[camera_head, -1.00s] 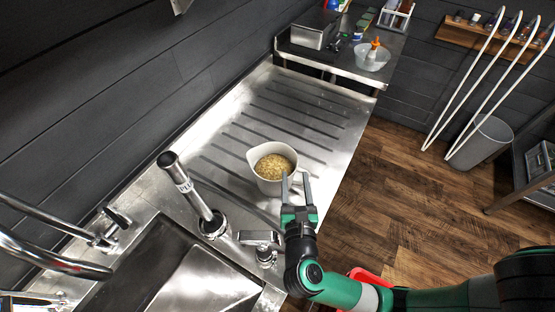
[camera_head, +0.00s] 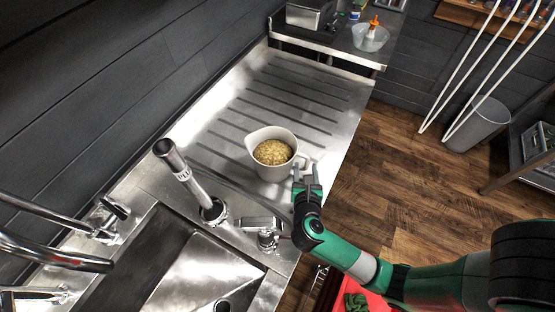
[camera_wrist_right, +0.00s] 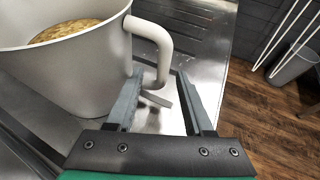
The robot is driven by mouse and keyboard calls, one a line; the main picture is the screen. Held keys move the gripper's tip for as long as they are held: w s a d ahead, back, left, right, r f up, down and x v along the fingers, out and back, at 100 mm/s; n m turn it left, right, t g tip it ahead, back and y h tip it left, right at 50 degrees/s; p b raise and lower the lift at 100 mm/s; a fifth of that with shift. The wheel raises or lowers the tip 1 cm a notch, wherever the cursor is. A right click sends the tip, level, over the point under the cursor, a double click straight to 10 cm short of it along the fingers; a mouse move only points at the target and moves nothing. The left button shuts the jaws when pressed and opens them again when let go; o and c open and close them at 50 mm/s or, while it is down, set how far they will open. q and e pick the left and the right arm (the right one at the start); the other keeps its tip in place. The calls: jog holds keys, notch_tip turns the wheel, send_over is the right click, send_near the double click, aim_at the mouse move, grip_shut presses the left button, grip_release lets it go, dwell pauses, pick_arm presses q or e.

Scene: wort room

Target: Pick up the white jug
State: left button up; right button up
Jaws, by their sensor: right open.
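The white jug (camera_head: 269,168) stands upright on the steel draining board (camera_head: 318,112), filled with a yellowish grainy content. Its handle points right toward my right gripper. My right gripper (camera_head: 307,171) is open at the handle, just right of the jug. In the right wrist view the jug (camera_wrist_right: 70,72) fills the upper left. Its handle (camera_wrist_right: 152,38) curves down between the open fingers of the right gripper (camera_wrist_right: 168,92). I cannot tell whether a finger touches it. My left gripper does not show.
A sink (camera_head: 165,262) with taps lies in front and left of the jug, and a short upright pipe (camera_head: 188,178) stands near it. A bowl with an orange-topped bottle (camera_head: 372,32) sits on the back shelf. The ridged board behind the jug is clear.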

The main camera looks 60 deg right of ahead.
jog(key=b+x, duration=0.1)
jog(key=x, duration=0.3)
jog(key=shift+d+f, duration=0.1)
jog(key=shift+d, duration=0.2)
grip_shut()
jog(key=shift+w, duration=0.1)
